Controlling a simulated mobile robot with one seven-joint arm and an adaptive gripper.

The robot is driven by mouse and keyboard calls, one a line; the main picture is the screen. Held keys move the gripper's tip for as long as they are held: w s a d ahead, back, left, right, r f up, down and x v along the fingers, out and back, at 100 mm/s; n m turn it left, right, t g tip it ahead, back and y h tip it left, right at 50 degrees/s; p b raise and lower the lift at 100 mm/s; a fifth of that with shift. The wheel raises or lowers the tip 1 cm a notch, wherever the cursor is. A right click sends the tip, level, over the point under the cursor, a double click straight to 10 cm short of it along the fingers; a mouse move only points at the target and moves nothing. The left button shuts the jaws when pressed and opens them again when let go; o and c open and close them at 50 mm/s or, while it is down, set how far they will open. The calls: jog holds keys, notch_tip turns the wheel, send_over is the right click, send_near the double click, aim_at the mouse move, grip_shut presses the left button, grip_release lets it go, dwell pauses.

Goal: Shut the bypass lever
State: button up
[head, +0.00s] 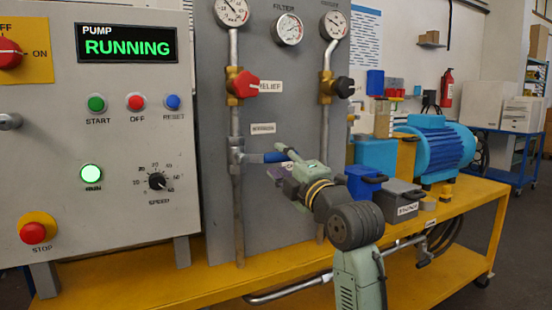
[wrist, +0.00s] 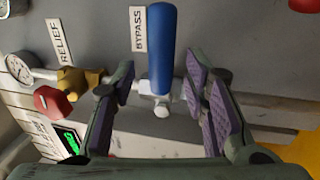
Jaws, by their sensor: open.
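The bypass lever (head: 268,157) is blue and sticks out to the right from its valve (head: 237,157), crosswise to the vertical left pipe. In the wrist view the blue lever (wrist: 162,45) and its silver hub (wrist: 160,106) lie between my fingers, with a visible gap on each side. My gripper (head: 284,162) is open and empty at the lever's right end in the head view, partly covering it. Its purple pads also show in the wrist view (wrist: 162,88). The BYPASS label (head: 263,128) is above the lever.
A red relief knob (head: 243,84) sits above on the same pipe, and a black knob (head: 343,87) on the right pipe. The pump panel (head: 120,190) at left reads RUNNING.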

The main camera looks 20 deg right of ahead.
jog(key=s+f, duration=0.1)
jog(key=s, duration=0.7)
jog(key=shift+s+d+f, duration=0.15)
jog(key=shift+s+f, duration=0.15)
jog(key=shift+f, duration=0.05)
